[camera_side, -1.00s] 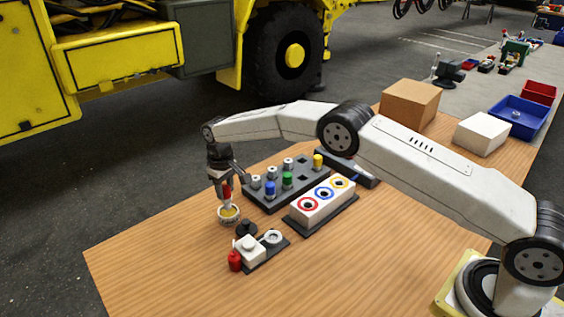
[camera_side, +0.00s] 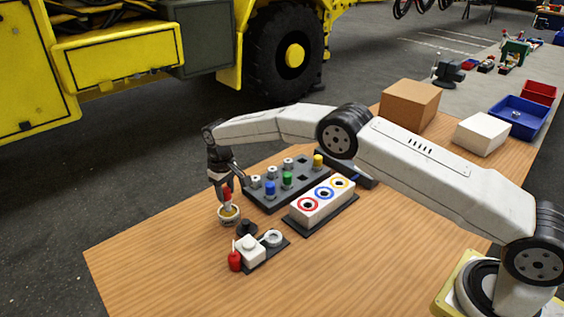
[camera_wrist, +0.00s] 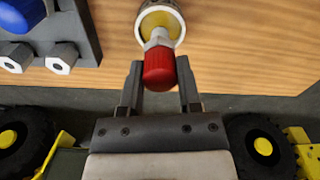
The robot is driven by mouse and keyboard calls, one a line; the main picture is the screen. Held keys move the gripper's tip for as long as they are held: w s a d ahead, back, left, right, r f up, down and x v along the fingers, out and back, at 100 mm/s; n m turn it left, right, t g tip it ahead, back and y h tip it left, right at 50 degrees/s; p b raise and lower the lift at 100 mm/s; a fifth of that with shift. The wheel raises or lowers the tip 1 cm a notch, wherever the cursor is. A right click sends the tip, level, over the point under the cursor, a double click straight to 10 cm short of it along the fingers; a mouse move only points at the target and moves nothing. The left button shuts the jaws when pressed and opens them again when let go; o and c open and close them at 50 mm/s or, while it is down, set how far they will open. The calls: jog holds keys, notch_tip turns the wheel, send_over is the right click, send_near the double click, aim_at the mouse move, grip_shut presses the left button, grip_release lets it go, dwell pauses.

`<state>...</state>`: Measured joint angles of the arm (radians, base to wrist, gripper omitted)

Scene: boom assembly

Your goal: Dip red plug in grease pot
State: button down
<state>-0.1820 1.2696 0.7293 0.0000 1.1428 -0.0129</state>
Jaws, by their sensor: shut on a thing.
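The red plug (camera_wrist: 159,68) is between the fingers of my gripper (camera_wrist: 160,80) in the wrist view, with its metal end pointing toward the grease pot. In the side view the red plug (camera_side: 227,193) is upright above the grease pot (camera_side: 229,221), and my gripper (camera_side: 226,188) is shut on it. The grease pot is a white round cup with yellow grease; it also shows in the wrist view (camera_wrist: 176,15). The plug's metal tip overlaps the pot's opening, and I cannot tell how deep it reaches into the grease.
A dark rack (camera_side: 262,199) with blue, green, yellow and metal plugs stands right behind the pot. A white block with coloured rings (camera_side: 322,205) is to the right. The table's left side is clear.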

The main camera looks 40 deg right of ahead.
jog(key=shift+f, duration=1.35)
dwell(1.1)
jog(key=shift+r, duration=0.25)
jog(key=shift+r, duration=2.75)
